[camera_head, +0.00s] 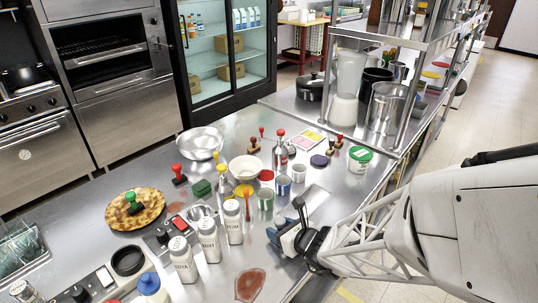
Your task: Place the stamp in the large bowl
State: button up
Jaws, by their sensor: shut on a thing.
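A wide metal bowl (200,143), the largest bowl in view, stands empty at the back left of the counter. Several stamp-like things with coloured knobs stand about: a red one (178,174) left of a white bowl (246,168), a green one (132,202) on a round flat bread, and red-knobbed ones further back. My gripper (284,222), with blue fingertips, is low over the counter at the right front, away from the metal bowl. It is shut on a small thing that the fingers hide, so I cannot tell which.
Labelled white shakers (209,239) stand left of my gripper. Small cups and tins (283,185) crowd the counter between it and the metal bowl. A green-lidded tub (359,159) stands at the right, near the steel shelf posts. Some bare counter lies in front of the shakers.

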aim_at(282, 221)
jog(key=shift+r, duration=0.15)
jog(key=shift+r, duration=0.6)
notch_tip(282, 221, up, 2)
jog(key=shift+r, duration=0.1)
jog(key=s+d, duration=0.1)
jog(key=s, duration=0.4)
jog(key=s+d+r, duration=0.1)
jog(key=s, duration=0.4)
jog(key=s+d, duration=0.1)
jog(key=s, duration=0.4)
jog(key=shift+s+d+r, duration=0.15)
jog(key=shift+s+d, duration=0.15)
jog(key=shift+d, duration=0.05)
jog(key=shift+w, duration=0.1)
